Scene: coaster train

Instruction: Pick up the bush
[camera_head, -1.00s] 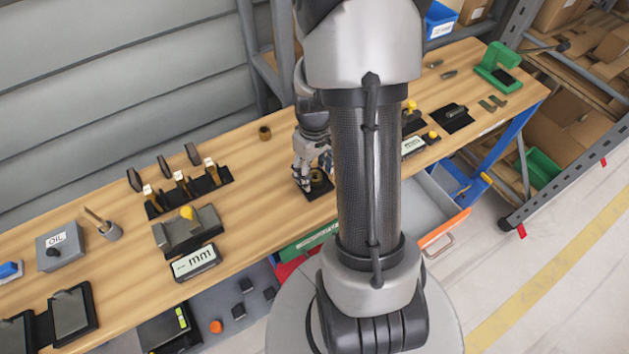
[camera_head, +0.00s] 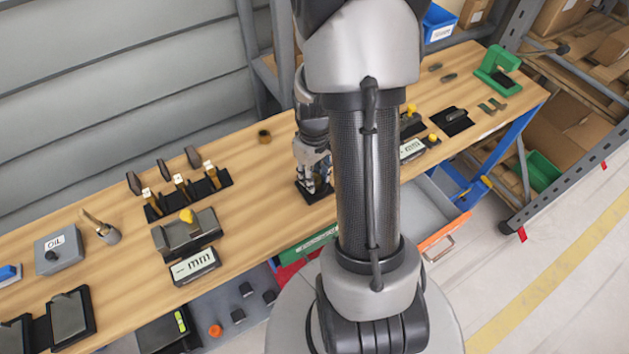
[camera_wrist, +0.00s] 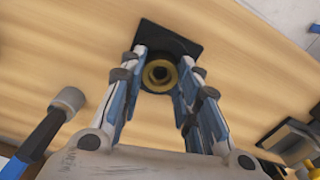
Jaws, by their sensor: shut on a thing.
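The bush is a brass ring (camera_wrist: 160,76) seen from above in the wrist view, at a dark square base (camera_wrist: 187,47) on the wooden bench. My gripper (camera_wrist: 160,82) is shut on it, with fingers on both sides of the ring. In the head view my gripper (camera_head: 316,188) is low over the black base (camera_head: 327,194), and the fingers and my arm hide the bush there. Whether the ring is clear of the base cannot be told.
A small brown cylinder (camera_head: 264,136) stands on the bench behind and left of my gripper. A black holder with several upright tools (camera_head: 182,190) and a grey fixture with a yellow knob (camera_head: 187,232) lie to the left. An open drawer (camera_head: 425,215) juts out at the front right.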

